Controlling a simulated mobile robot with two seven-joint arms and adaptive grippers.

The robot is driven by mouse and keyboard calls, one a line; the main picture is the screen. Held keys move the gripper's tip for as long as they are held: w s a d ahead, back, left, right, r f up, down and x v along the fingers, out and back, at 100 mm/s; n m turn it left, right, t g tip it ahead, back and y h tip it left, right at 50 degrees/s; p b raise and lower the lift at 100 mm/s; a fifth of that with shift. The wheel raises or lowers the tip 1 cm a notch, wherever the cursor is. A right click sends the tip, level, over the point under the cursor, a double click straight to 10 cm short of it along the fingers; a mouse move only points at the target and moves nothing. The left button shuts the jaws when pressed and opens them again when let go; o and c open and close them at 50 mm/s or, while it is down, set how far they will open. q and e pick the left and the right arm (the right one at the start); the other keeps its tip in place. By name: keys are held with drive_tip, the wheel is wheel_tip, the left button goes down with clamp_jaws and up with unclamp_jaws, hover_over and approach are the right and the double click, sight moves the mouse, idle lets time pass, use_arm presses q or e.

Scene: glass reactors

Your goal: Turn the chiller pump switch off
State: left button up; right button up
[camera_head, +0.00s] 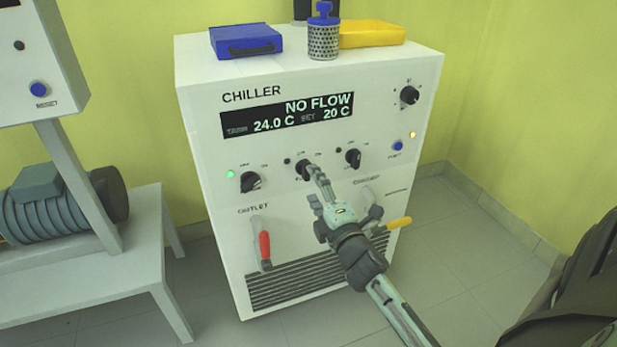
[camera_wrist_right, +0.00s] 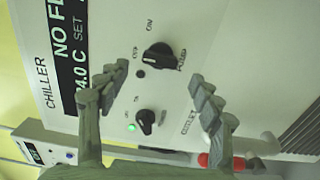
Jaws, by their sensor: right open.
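The white chiller (camera_head: 215,80) stands ahead with a row of black rotary switches on its front. The middle one, the pump switch (camera_head: 304,170), also shows in the right wrist view (camera_wrist_right: 158,57), where its label reads PUMP. The lamp beside it is dark. I cannot tell for certain which mark its pointer faces. My right gripper (camera_head: 316,188) is open and empty, just in front of and below this switch; its fingertips partly cover the label in the head view. In the wrist view, the gripper (camera_wrist_right: 160,75) has its fingers spread either side of the switch, seemingly apart from it. My left gripper is not in view.
The left switch (camera_head: 250,181) has a green lit lamp; the right switch (camera_head: 352,158) has a dark one. The display (camera_head: 287,112) reads NO FLOW, 24.0 C, SET 20 C. A red-handled outlet valve (camera_head: 265,250) and a yellow-handled valve (camera_head: 398,223) sit below.

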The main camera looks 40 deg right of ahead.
drive_tip(key=v, duration=0.7)
idle(0.3)
drive_tip(key=s+a+f+m+g, duration=0.1)
drive_tip(key=s+f+m+g, duration=0.3)
drive_tip(key=f, duration=0.4)
drive_tip(key=s+f+m+g, duration=0.2)
drive_tip(key=f+m+g, duration=0.2)
drive_tip(key=f+m, duration=0.3)
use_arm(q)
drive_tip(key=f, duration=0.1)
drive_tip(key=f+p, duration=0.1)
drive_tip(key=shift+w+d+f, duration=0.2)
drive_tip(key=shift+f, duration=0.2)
use_arm(e)
drive_tip(key=s+a+f+m+g+y, duration=0.2)
drive_tip(key=s+a+f+g, duration=0.4)
drive_tip(key=s+f, duration=0.3)
drive_tip(key=shift+s+a+m+g+y, duration=0.3)
drive_tip(key=shift+s+m, duration=0.1)
drive_tip(key=shift+s, duration=0.45)
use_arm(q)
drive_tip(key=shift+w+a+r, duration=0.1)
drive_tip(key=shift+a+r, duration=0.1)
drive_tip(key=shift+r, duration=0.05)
use_arm(e)
drive_tip(key=shift+d+f, duration=0.1)
drive_tip(key=shift+f, duration=0.05)
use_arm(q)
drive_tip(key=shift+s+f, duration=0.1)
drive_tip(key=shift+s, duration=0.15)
